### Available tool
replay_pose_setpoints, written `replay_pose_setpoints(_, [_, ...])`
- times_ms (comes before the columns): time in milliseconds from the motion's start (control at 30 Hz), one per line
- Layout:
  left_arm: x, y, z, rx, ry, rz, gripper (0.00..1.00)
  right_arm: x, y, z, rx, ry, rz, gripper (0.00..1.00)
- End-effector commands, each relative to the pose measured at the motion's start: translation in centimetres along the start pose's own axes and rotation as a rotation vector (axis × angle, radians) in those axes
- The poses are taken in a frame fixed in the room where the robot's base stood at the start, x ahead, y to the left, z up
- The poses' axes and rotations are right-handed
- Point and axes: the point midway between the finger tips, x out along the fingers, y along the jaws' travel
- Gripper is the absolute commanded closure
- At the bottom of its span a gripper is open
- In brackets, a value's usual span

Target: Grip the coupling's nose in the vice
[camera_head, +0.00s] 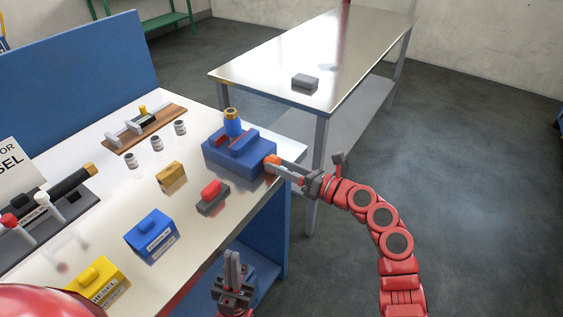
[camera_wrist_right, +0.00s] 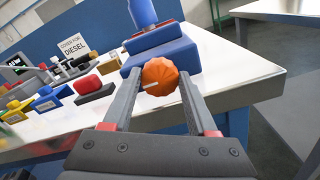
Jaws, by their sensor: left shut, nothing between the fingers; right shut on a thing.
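The blue vice (camera_head: 225,157) sits at the bench's right corner. The coupling (camera_head: 232,124), a blue cylinder with a brass top, stands upright at the vice's jaws; its lower end is hidden. In the right wrist view, the coupling's blue body (camera_wrist_right: 143,14) shows above the vice (camera_wrist_right: 178,55). My right gripper (camera_head: 279,165) is shut on the orange knob (camera_head: 271,159) at the vice's near right end; the knob (camera_wrist_right: 160,77) sits between the fingers in the wrist view. My left gripper (camera_head: 232,258) is shut and empty, low before the bench's front edge.
On the bench (camera_head: 205,237) are a yellow box (camera_head: 97,282), a blue box (camera_head: 151,236), a red-topped grey block (camera_head: 212,197), a brass-coloured block (camera_head: 171,177) and small canisters (camera_head: 156,143). A steel table (camera_head: 340,55) behind bears a grey block (camera_head: 305,81).

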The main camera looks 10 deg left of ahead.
Motion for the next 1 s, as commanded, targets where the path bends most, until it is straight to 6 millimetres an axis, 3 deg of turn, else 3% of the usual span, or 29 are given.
replay_pose_setpoints(300, [1.07,-0.05,-0.18,0.000,0.000,0.000,1.00,0.02,0.07,0.19,0.122,-0.002,0.001,0.97])
replay_pose_setpoints(800, [1.13,-0.06,-0.19,0.000,0.000,0.000,1.00,-0.01,-0.04,0.08,0.146,-0.002,0.001,0.97])
replay_pose_setpoints(833, [1.13,-0.06,-0.19,0.000,0.000,0.000,1.00,-0.01,-0.04,0.08,0.146,-0.002,0.001,0.40])
replay_pose_setpoints(1000, [1.13,-0.05,-0.19,0.000,0.000,0.000,1.00,-0.01,-0.04,0.04,0.146,-0.001,0.001,0.11])
